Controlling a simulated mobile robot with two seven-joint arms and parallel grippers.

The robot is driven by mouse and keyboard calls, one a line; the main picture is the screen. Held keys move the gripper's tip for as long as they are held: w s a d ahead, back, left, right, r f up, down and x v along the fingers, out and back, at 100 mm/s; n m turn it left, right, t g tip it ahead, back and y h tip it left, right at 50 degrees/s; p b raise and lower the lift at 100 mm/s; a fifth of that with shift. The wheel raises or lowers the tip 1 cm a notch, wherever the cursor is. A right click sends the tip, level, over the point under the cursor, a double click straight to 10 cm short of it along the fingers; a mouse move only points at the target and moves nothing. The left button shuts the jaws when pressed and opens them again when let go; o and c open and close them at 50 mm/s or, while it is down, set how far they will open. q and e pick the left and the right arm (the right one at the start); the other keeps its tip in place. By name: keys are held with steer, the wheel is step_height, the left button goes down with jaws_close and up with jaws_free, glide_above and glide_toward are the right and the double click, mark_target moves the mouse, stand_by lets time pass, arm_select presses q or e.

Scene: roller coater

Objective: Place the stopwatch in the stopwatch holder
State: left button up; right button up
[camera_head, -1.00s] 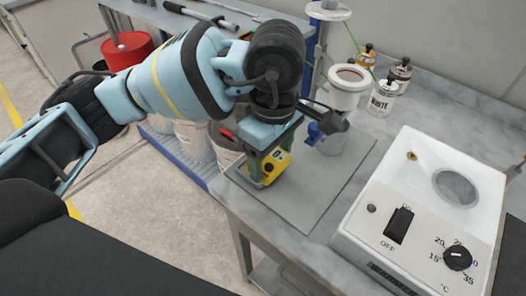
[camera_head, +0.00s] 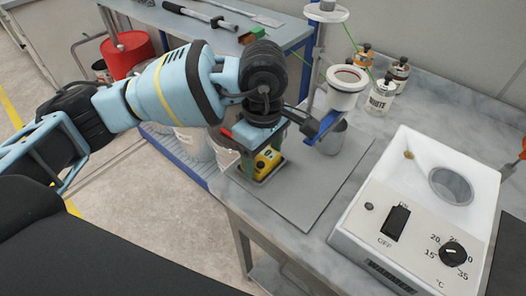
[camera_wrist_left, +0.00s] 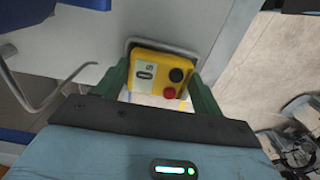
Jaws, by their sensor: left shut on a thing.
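The yellow stopwatch (camera_head: 267,160) is between the green fingers of my left gripper (camera_head: 260,157) on the grey mat near the bench's left edge. The left wrist view shows its display, black knob and red button on the stopwatch (camera_wrist_left: 160,72), with a finger on each side. The stopwatch holder (camera_head: 258,184) is a shallow grey frame with a rounded rim. It shows under and around the stopwatch, and its rim (camera_wrist_left: 165,45) borders the stopwatch in the wrist view. I cannot tell whether the stopwatch touches its floor. My right gripper is not seen.
A metal cup (camera_head: 331,136) stands behind the gripper, under a white cup on a stand (camera_head: 347,80). A white heater box (camera_head: 420,200) stands to the right. Several small bottles (camera_head: 382,95) stand at the back. The mat (camera_head: 310,190) is clear right of the holder.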

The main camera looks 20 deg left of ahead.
mark_target(263, 159)
arm_select(q)
steer(key=shift+f, duration=0.15)
steer(key=o, duration=1.1)
step_height(263, 159, up, 12)
steer(key=shift+r, duration=0.2)
